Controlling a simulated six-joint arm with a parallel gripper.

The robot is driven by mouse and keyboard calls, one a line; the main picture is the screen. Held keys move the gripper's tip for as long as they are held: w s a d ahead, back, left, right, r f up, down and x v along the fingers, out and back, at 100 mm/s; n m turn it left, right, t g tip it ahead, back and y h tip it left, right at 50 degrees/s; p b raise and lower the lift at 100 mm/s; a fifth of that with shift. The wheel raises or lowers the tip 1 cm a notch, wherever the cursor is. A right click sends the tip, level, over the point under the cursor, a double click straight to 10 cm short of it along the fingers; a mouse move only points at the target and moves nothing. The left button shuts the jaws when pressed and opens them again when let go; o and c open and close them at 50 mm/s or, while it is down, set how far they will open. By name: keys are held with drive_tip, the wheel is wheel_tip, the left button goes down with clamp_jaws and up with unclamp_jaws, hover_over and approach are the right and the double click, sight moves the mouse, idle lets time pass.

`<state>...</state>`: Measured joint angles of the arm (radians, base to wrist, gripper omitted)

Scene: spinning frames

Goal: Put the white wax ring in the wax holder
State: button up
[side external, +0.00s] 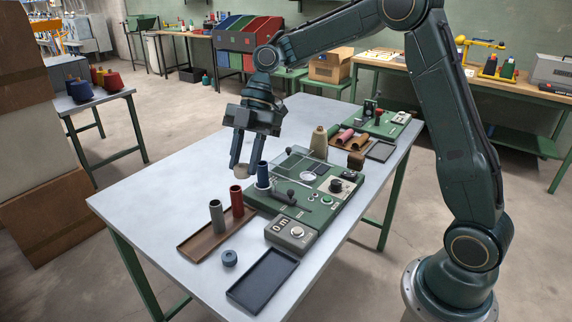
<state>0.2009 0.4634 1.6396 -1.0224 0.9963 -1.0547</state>
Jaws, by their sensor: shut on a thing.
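My gripper (243,167) points down over the left part of the table, with its two fingers closed on a pale, off-white ring (242,172), which I take to be the white wax ring. The ring is held at the fingertips, beside the dark blue bobbin (263,177) and above the end of the brown tray (196,245). The green machine (318,192) lies just right of my gripper, with knobs, a lever and a round pale part (308,176) on top. I cannot tell which part of it is the wax holder.
Grey-green and red bobbins (237,201) stand upright on the brown tray. A dark blue ring (229,258) and an empty dark tray (263,280) lie near the front. A beige cone (319,142) stands behind the machine. The left of the table (150,195) is clear.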

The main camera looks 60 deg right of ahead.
drive_tip(key=m, duration=0.1)
drive_tip(key=a+f+m+t, duration=0.1)
drive_tip(key=shift+w+a+f+m, duration=0.15)
drive_tip(key=shift+w+f+m, duration=0.15)
drive_tip(key=shift+w+m, duration=0.1)
drive_tip(key=d+f+m+t+h, duration=0.6)
drive_tip(key=f+m, duration=0.5)
drive_tip(key=m, duration=0.6)
drive_tip(key=shift+w+d, duration=0.2)
drive_tip(key=shift+d, duration=0.45)
wheel_tip(320, 180, up, 18)
drive_tip(key=w+d+m+g+h, duration=0.15)
drive_tip(key=w+d+m, duration=0.25)
drive_tip(key=w+d, duration=0.7)
drive_tip(key=w+d+m+t+h, duration=0.1)
drive_tip(key=w+d+m+h, duration=0.15)
drive_tip(key=w+d, duration=0.75)
drive_tip(key=s+d+f, duration=0.3)
drive_tip(key=d+f, duration=0.1)
drive_tip(key=f, duration=0.1)
drive_tip(key=shift+s+d+y, duration=0.15)
drive_tip(key=shift+s+y, duration=0.15)
